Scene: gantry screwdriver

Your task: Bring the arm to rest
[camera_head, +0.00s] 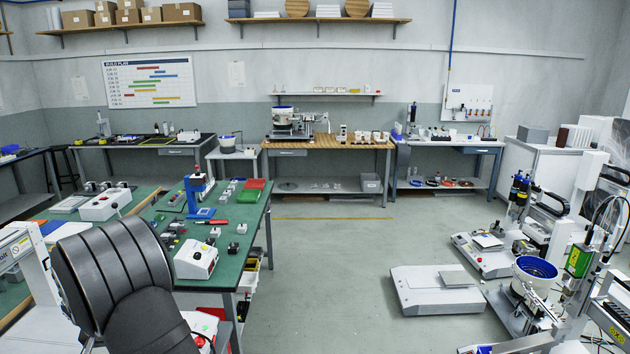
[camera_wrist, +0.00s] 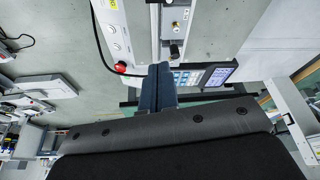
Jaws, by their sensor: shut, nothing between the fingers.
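My gripper (camera_wrist: 159,72) shows in the wrist view as dark blue fingers pressed together, with nothing between them. It points toward a pale machine column (camera_wrist: 125,30) with a red button (camera_wrist: 120,67); the gap between them cannot be judged. In the head view, dark rounded links of my arm fill the lower left, and the gripper is not visible there.
In the head view, a green-topped bench (camera_head: 238,212) with small parts and a blue press (camera_head: 197,190) stands beside my arm. White machines with a blue bowl feeder (camera_head: 535,268) stand at right. A low grey unit (camera_head: 435,295) sits on the floor. The middle floor (camera_head: 325,250) is clear.

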